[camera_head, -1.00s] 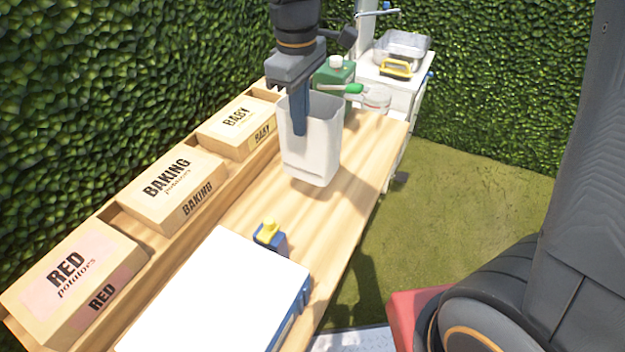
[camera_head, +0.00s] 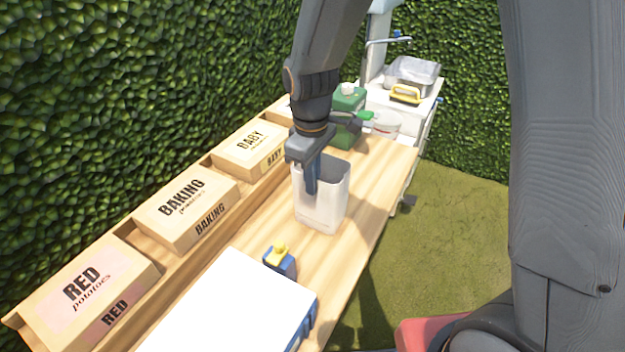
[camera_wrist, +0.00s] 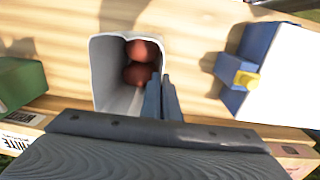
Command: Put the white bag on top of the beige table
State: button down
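The white bag (camera_head: 322,212) is an upright, open-topped white container over the beige wooden table (camera_head: 372,208). In the wrist view the white bag (camera_wrist: 104,75) holds red round potatoes (camera_wrist: 140,62). My gripper (camera_head: 312,188) points down at the bag's near left wall. In the wrist view my gripper's fingers (camera_wrist: 162,98) are close together, with the bag's wall between them. The bag's base is at or just above the tabletop; I cannot tell whether it touches.
Potato boxes (camera_head: 186,208) line the table's left side by the hedge. A green canister (camera_head: 347,112) and a white tub (camera_head: 386,125) stand behind. The table's right strip is clear.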

jog(key=shift+f, duration=0.1)
jog(key=c, duration=2)
grip_release()
jog(key=shift+c, duration=0.2)
notch_tip(320, 180, up, 12)
jog(key=b, duration=0.3)
jog(key=s+d+f+m, duration=0.4)
jog(key=d+f+m, duration=0.1)
jog(key=d, duration=0.3)
jog(key=s+d+f+m+t, duration=0.1)
jog(key=s+d+f+m, duration=0.3)
jog(key=d, duration=0.4)
jog(key=shift+s+f+m, duration=0.35)
jog(key=shift+s+m, duration=0.3)
jog(key=shift+m, duration=0.45)
jog(key=shift+a, duration=0.1)
